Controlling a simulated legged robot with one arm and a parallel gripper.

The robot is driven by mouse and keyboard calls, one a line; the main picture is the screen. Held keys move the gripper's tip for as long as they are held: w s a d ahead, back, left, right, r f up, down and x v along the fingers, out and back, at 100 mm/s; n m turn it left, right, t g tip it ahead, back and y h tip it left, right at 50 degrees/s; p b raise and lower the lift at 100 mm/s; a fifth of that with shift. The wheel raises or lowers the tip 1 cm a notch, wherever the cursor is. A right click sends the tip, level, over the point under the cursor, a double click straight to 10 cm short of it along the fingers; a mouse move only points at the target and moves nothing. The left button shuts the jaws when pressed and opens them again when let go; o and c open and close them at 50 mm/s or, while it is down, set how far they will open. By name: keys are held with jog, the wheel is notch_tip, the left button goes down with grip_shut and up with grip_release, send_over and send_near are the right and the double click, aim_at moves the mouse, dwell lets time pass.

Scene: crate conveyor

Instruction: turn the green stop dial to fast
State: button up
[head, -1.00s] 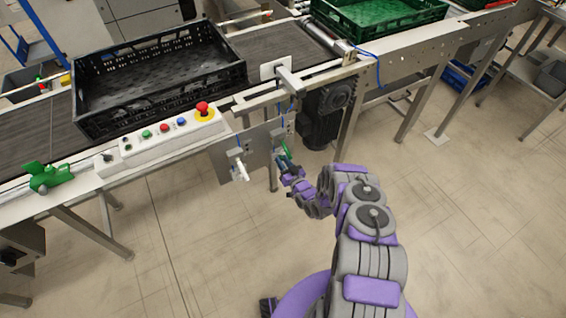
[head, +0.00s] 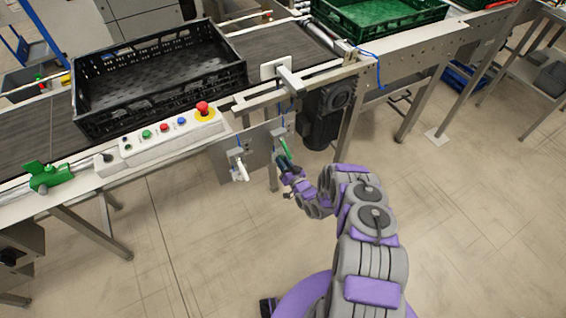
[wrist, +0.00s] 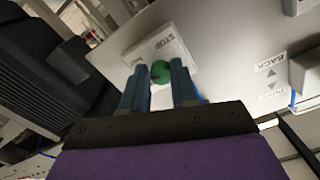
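The green stop dial (head: 285,149) shows as a slim green handle on the grey plate below the conveyor. In the wrist view its rounded green end (wrist: 160,73) lies between my two fingertips, beside a label reading STOP. My gripper (head: 285,162) is at the handle's lower end in the head view. In the wrist view my gripper (wrist: 160,80) has one blue-grey finger on each side of the green end. The gap is about as wide as the green end, so I cannot tell whether the fingers press on it. The dial's base is partly hidden.
A white-handled dial (head: 240,169) is left of the green one on the same plate. A label with BACK (wrist: 270,60) shows in the wrist view. A black motor (head: 321,115) is close on the right. A black crate (head: 160,78) sits on the conveyor above.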

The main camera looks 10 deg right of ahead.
jog(key=o, duration=0.4)
jog(key=p+v, duration=0.1)
jog(key=v, duration=1.6)
jog(key=shift+s+d, duration=0.1)
jog(key=shift+s, duration=0.05)
